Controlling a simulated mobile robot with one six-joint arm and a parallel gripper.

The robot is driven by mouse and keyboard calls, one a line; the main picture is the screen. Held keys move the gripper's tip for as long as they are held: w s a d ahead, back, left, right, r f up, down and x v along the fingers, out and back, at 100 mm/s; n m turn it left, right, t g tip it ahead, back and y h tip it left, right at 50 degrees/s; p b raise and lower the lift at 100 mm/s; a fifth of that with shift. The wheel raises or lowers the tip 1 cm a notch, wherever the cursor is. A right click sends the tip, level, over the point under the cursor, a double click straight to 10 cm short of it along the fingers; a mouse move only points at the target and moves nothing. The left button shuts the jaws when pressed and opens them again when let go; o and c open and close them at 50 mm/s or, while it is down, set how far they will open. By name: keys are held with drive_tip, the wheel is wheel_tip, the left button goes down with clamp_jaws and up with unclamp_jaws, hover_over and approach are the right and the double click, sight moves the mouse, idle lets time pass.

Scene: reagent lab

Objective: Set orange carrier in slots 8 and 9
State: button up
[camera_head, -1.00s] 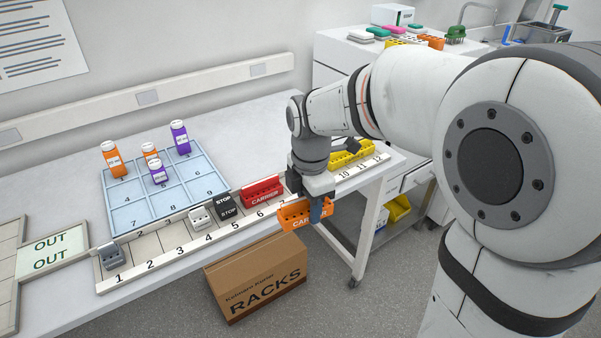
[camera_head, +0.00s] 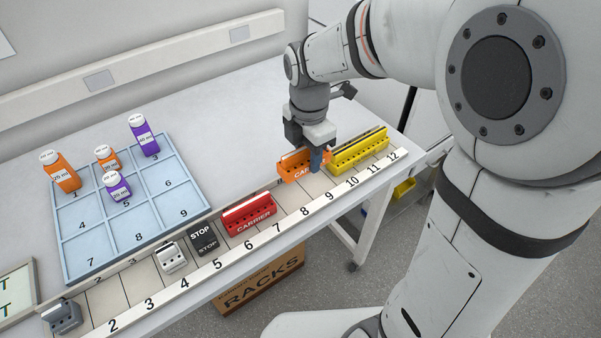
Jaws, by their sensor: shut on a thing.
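The orange carrier (camera_head: 291,170) is in my gripper (camera_head: 311,160), which is shut on it from above. The carrier is over the numbered rail (camera_head: 287,225), behind the labels 8 and 9. I cannot tell whether its underside touches the rail. The gripper hides part of its right half and its lettering. A bare strip of rail lies in front of it at slots 8 (camera_head: 304,226) and 9 (camera_head: 329,211).
The yellow carrier (camera_head: 358,151) stands close on the right, behind 10 and 11. The red carrier (camera_head: 249,214) is on the left, near 6 and 7. A black STOP block (camera_head: 203,238) and a white holder (camera_head: 172,257) stand further left. A blue tray (camera_head: 202,193) holds several bottles.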

sight(305, 187)
drive_tip(key=shift+s+a+f, duration=0.1)
drive_tip(key=shift+f, duration=1.65)
drive_tip(key=shift+s+a+f, duration=0.1)
drive_tip(key=shift+f, duration=1.65)
drive_tip(key=shift+f, duration=0.1)
drive_tip(key=shift+w+f, duration=0.1)
drive_tip(key=shift+f, duration=0.05)
drive_tip(key=o, duration=0.8)
drive_tip(key=shift+c, duration=0.2)
